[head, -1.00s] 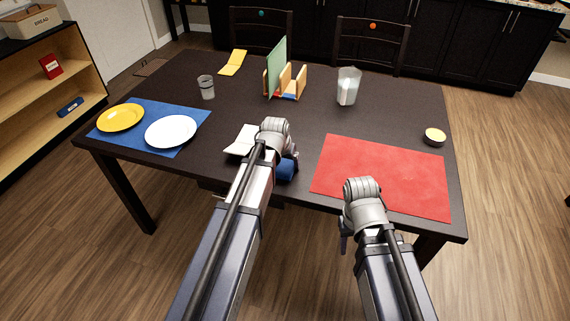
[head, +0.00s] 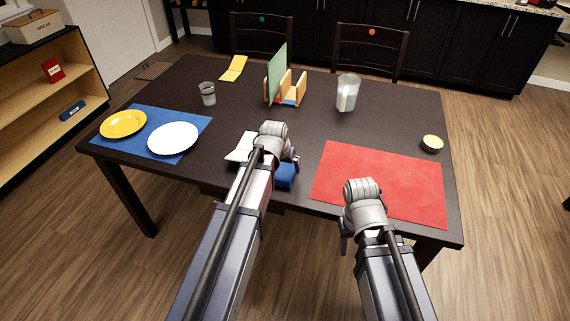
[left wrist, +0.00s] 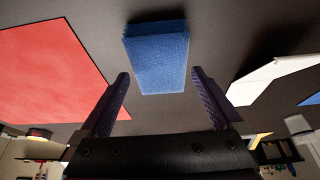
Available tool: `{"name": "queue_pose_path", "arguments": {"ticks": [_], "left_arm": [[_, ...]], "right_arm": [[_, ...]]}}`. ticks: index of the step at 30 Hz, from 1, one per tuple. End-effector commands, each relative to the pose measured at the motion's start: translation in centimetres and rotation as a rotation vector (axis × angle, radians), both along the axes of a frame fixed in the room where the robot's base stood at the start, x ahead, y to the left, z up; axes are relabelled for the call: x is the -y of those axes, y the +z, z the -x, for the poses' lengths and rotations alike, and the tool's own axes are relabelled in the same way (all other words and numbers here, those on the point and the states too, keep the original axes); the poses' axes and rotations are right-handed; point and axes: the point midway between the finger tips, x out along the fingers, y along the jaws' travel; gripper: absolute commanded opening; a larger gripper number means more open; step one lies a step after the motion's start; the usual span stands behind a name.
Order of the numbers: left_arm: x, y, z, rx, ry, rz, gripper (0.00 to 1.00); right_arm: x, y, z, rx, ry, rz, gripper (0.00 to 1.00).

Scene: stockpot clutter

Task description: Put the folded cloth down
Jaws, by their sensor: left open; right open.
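The folded cloth (head: 285,177) is a small blue block near the table's front edge, between the white paper and the red mat. In the left wrist view the cloth (left wrist: 157,55) lies flat on the dark table, just past the fingertips. My left gripper (left wrist: 160,74) is open, with one finger on each side of the cloth's near end and clear gaps beside it. In the head view my left wrist hides part of this gripper. My right gripper (head: 346,236) hangs by the table's front edge near the red mat, open, its fingers mostly hidden.
The red mat (head: 390,172) lies to the right, and a white folded paper (head: 240,148) is close on the left. The blue mat (head: 190,148) holds a yellow plate (head: 123,124) and a white plate (head: 173,138). A wooden rack (head: 290,88) and glasses stand farther back.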

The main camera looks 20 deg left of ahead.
Motion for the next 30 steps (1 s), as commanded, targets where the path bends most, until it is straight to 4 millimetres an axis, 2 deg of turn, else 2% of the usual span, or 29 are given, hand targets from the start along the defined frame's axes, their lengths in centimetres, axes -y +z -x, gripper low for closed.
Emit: {"name": "queue_pose_path", "arguments": {"ticks": [1,12,17,23,26,29,30], "left_arm": [[0.0,1.5,0.5,0.0,0.0,0.0,1.0],[-0.1,7.0,2.7,0.0,0.0,0.0,1.0],[-0.1,8.2,3.3,0.0,0.0,0.0,1.0],[0.0,8.2,3.6,-0.003,-0.003,0.0,1.0],[2.1,7.8,5.4,-0.045,-0.035,-0.008,1.0],[6.1,7.2,9.6,-0.139,-0.104,-0.032,1.0],[7.6,7.0,11.5,-0.182,-0.132,-0.046,1.0]], "right_arm": [[0.0,1.5,0.0,0.0,0.0,0.0,0.5],[0.0,7.0,0.0,0.0,-0.001,0.0,0.5],[0.0,8.2,0.0,0.0,-0.001,0.0,0.5],[0.0,8.3,0.0,0.0,-0.001,0.0,0.5],[0.0,8.2,0.0,0.0,0.0,0.0,0.5],[0.0,8.2,0.0,0.0,-0.001,0.0,0.5],[0.0,8.2,0.0,0.0,-0.001,0.0,0.5]]}}
